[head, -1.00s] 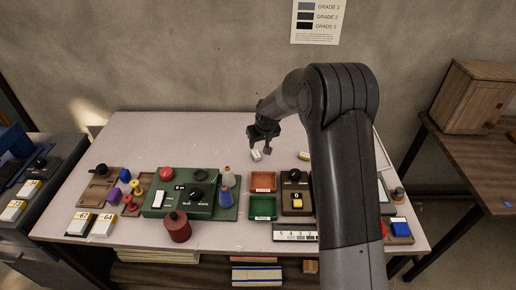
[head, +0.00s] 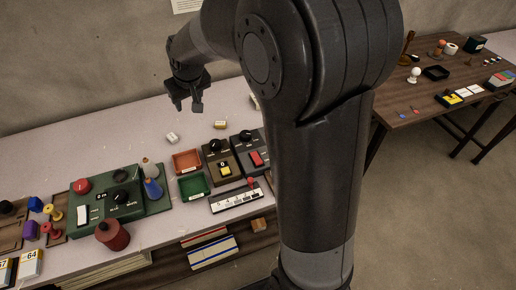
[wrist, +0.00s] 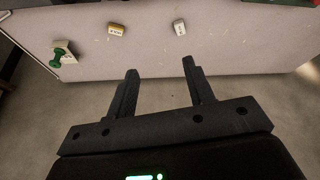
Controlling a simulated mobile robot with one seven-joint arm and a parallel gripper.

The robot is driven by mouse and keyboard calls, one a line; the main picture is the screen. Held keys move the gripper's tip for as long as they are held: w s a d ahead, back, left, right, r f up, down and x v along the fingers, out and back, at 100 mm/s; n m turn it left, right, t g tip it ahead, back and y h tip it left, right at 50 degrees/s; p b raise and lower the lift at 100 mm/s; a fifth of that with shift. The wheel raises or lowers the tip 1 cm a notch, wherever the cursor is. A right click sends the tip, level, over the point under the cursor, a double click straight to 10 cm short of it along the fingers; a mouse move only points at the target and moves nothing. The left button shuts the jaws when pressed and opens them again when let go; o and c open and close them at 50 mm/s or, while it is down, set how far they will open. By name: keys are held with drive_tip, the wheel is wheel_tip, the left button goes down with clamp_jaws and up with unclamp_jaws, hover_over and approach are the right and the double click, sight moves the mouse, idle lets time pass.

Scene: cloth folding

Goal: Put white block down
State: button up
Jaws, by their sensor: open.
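A small white block (head: 172,138) lies on the pale table (head: 120,135), near the orange tray. It also shows in the wrist view (wrist: 180,28), beyond my fingertips. My gripper (head: 186,108) is open and empty, raised above the table and apart from the white block. In the wrist view my two fingers (wrist: 160,68) stand spread with nothing between them.
A second block with a yellowish side (head: 220,125) lies right of the white one. An orange tray (head: 187,161), a green tray (head: 194,186) and control boxes (head: 223,165) stand in front. The table's back left is clear. A brown table (head: 440,110) stands at right.

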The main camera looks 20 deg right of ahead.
drive_tip(key=s+d+r+m, duration=0.1)
drive_tip(key=s+d+r, duration=0.25)
drive_tip(key=s, duration=0.45)
drive_tip(key=s+d+r+m, duration=0.1)
drive_tip(key=s+d+r, duration=0.1)
drive_tip(key=s+r, duration=0.35)
drive_tip(key=s+d+f, duration=0.1)
drive_tip(key=s, duration=0.7)
drive_tip(key=s+d+f+m+t+h, duration=0.1)
drive_tip(key=s+d, duration=0.1)
drive_tip(key=s, duration=0.7)
drive_tip(key=shift+d+f, duration=0.15)
drive_tip(key=shift+d, duration=0.15)
